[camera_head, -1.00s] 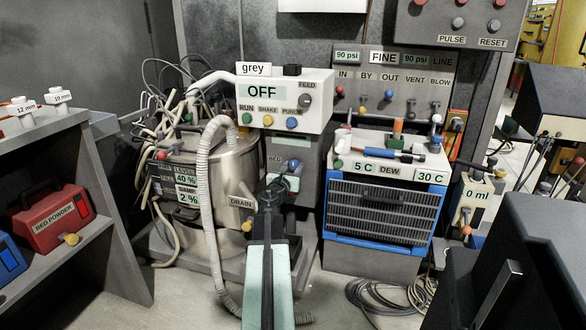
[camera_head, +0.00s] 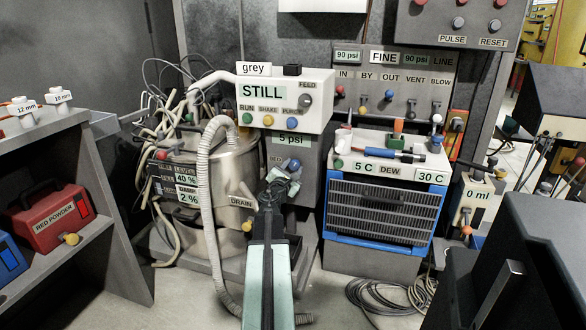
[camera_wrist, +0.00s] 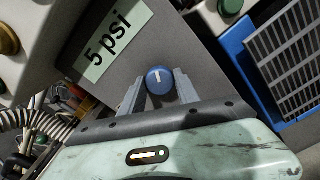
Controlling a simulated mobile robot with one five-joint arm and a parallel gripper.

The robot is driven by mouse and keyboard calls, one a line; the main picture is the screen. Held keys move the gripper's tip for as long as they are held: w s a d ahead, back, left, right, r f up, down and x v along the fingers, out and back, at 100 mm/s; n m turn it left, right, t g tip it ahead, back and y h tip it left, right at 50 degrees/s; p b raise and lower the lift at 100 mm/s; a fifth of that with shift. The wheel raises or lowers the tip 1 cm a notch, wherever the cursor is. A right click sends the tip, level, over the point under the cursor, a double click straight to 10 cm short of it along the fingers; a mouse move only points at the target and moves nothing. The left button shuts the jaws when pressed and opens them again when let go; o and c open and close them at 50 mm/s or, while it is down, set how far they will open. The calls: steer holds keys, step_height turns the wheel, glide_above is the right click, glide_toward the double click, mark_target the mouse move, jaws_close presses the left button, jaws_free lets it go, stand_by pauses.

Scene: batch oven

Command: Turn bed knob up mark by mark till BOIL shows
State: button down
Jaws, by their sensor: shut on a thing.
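The bed knob (camera_wrist: 160,83) is a round blue knob with a white pointer line, on the grey panel under the grey unit. In the wrist view my gripper (camera_wrist: 160,93) has its two fingers on either side of the knob, shut on it. In the head view my gripper (camera_head: 283,178) covers part of the BED label, and the blue knob (camera_head: 293,164) shows at its tip. A label beside the knob reads "5 psi" (camera_wrist: 112,43); it also shows in the head view (camera_head: 290,139). The unit's large display (camera_head: 263,92) reads "STILL". BOIL shows nowhere.
Green, yellow and blue buttons (camera_head: 268,121) and the FEED knob (camera_head: 305,101) sit just above my gripper. The steel drum (camera_head: 232,170) with a ribbed hose (camera_head: 204,190) stands close at left. A blue-framed grille unit (camera_head: 379,210) stands close at right.

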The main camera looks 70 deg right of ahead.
steer(key=shift+m, duration=1.2)
steer(key=c, duration=0.9)
jaws_free()
steer(key=shift+a, duration=0.1)
steer(key=a, duration=0.7)
steer(key=shift+s+a, duration=0.25)
steer(key=shift+a, duration=0.1)
